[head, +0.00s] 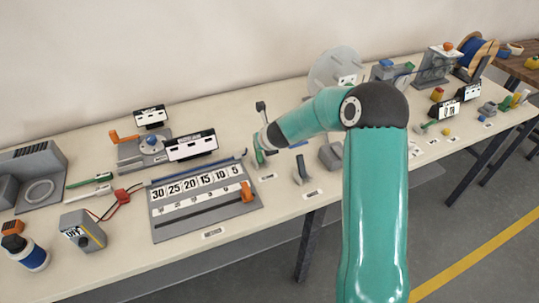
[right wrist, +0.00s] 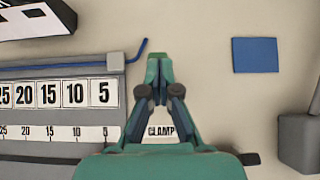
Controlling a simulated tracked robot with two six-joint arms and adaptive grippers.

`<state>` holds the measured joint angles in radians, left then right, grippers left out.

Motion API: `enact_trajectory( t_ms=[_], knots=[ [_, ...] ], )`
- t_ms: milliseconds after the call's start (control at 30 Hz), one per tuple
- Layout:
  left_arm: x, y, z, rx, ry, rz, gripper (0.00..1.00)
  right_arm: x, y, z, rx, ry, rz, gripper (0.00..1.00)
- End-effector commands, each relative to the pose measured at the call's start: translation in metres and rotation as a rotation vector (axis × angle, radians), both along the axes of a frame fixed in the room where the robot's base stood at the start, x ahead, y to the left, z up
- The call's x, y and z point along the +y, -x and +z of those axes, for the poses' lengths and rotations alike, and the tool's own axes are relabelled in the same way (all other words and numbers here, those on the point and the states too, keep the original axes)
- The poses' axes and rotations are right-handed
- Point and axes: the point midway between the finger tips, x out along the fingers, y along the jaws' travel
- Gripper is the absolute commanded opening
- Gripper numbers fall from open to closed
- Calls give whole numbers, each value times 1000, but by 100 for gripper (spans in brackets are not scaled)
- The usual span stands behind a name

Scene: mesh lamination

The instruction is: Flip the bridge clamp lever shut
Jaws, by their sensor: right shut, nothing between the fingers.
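My right gripper (head: 259,157) reaches down over the table just right of the scale board, its green fingers closed together with nothing held. In the right wrist view the right gripper (right wrist: 159,68) covers the middle, its fingertips touching. A CLAMP label (right wrist: 162,131) shows between its finger links, and a label (head: 267,178) lies in front of it in the head view. I cannot make out the bridge clamp or its lever; the gripper may hide them. My left gripper is in neither view.
The scale board (head: 205,221), with an orange piece (head: 246,191), lies left of the gripper. A blue pad (right wrist: 255,55) is flat on the table to the right. A small grey fixture (head: 301,172) and a grey block (right wrist: 302,142) stand right of the gripper.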

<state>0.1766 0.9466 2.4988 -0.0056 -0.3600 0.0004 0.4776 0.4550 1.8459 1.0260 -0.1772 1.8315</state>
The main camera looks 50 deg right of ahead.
Motion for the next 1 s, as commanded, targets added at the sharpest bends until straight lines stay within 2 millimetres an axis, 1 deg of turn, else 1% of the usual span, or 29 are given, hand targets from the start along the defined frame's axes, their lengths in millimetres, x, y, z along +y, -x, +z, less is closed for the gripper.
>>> enact_trajectory(
  t_ms=[133, 300, 333, 400, 500, 600, 700, 833, 1000],
  knots=[
    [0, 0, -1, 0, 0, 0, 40, 7, 5, 6, -1, 1, 5, 0],
    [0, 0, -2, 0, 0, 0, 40, 23, 18, 21, -2, 0, 17, 0],
    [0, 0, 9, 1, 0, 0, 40, 23, 19, 35, -4, 1, 16, 0],
    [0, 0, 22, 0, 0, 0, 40, 24, 22, 52, -3, 0, 16, 0],
    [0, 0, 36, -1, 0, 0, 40, 27, 27, 73, -1, -1, 18, 0],
    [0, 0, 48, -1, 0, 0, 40, 28, 32, 92, -1, 0, 17, 0],
    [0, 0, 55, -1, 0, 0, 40, 29, 35, 104, -1, -2, 16, 0],
    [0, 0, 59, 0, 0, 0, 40, 30, 39, 113, 0, -2, 16, 0],
    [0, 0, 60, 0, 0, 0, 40, 30, 40, 116, 1, -1, 16, 0]
  ],
)
